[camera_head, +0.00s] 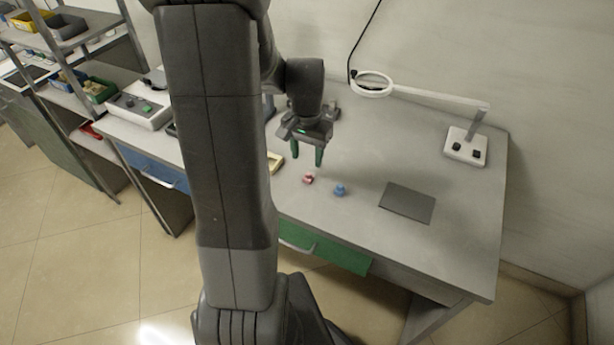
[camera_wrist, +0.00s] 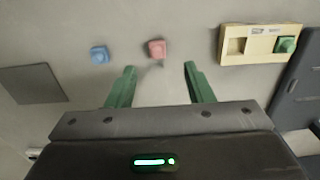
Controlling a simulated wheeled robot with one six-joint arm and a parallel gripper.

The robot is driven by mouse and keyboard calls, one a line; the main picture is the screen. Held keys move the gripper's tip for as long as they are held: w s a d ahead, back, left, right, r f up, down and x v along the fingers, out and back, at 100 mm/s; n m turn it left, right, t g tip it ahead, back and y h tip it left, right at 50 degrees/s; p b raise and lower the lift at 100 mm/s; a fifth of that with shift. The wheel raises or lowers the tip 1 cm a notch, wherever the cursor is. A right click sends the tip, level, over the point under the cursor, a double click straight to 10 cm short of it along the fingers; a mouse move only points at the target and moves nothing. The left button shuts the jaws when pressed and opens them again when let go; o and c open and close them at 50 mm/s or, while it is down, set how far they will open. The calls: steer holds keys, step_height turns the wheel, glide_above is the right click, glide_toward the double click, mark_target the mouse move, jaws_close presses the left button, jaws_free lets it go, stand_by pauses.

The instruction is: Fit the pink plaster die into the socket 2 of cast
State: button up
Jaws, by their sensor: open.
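The pink plaster die (camera_head: 308,179) lies on the grey bench top. In the wrist view the pink die (camera_wrist: 156,48) is beyond my fingertips, roughly between their lines. My gripper (camera_head: 307,158) is open and empty above the bench, close to the die; its green fingers (camera_wrist: 160,70) stand apart in the wrist view. The cream cast (camera_wrist: 262,45) lies to the right in the wrist view. It has one empty square socket (camera_wrist: 236,46) and a green die (camera_wrist: 286,45) at its other socket. In the head view the cast (camera_head: 275,162) is mostly hidden behind my arm.
A blue die (camera_head: 340,190) lies right of the pink one. A dark grey mat (camera_head: 407,203) lies farther right. A white ring lamp (camera_head: 372,84) on a jointed arm stands at the back. A dark case (camera_wrist: 300,85) is beside the cast.

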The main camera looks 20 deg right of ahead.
mark_target(308, 174)
steer(key=f, duration=0.7)
steer(key=shift+s+f, duration=0.1)
steer(key=shift+s, duration=0.15)
jaws_close()
